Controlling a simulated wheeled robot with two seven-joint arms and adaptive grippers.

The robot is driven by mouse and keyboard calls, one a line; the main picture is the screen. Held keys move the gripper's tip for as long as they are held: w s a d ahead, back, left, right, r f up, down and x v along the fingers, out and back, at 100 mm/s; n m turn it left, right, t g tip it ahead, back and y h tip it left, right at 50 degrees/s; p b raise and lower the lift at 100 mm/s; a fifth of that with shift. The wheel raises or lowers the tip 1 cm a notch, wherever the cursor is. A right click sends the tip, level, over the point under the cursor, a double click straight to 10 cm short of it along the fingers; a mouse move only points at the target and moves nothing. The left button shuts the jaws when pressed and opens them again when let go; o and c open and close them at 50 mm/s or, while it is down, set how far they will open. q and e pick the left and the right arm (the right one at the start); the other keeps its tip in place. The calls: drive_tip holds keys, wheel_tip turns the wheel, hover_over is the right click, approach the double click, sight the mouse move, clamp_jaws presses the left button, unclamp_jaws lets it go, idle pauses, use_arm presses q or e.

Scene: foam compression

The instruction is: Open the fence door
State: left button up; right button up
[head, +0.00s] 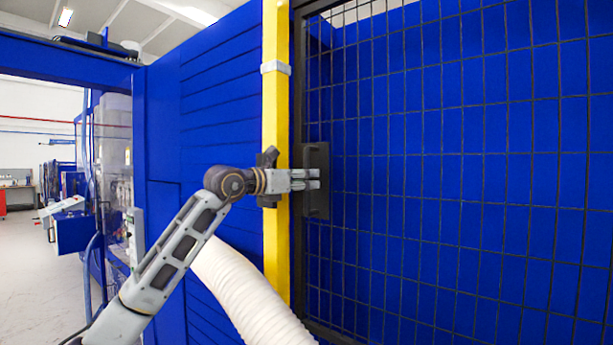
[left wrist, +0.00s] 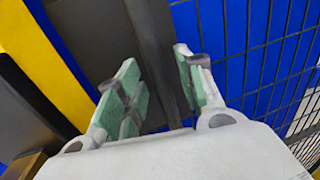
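The fence door (head: 444,188) is a black wire mesh panel in a dark frame on the right of the head view. It stands against the yellow post (head: 276,110) and looks closed. Its dark handle plate (head: 317,155) with an upright bar is on the door's left edge. My left gripper (head: 314,180) is at the handle, pointing right. In the left wrist view the green-padded fingers (left wrist: 162,88) are apart, with the dark handle bar (left wrist: 152,45) running between them. A gap shows beside the bar, so the grip is not closed on it. My right gripper is out of view.
A blue slatted wall (head: 220,120) stands left of the yellow post. A thick white corrugated hose (head: 245,290) runs below my left arm. Far left is an open bright room with a blue machine (head: 75,230) and clear floor.

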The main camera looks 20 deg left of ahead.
use_arm(q)
drive_tip(key=shift+w+d, duration=0.2)
drive_tip(key=shift+w, duration=0.15)
drive_tip(key=shift+c, duration=0.4)
clamp_jaws()
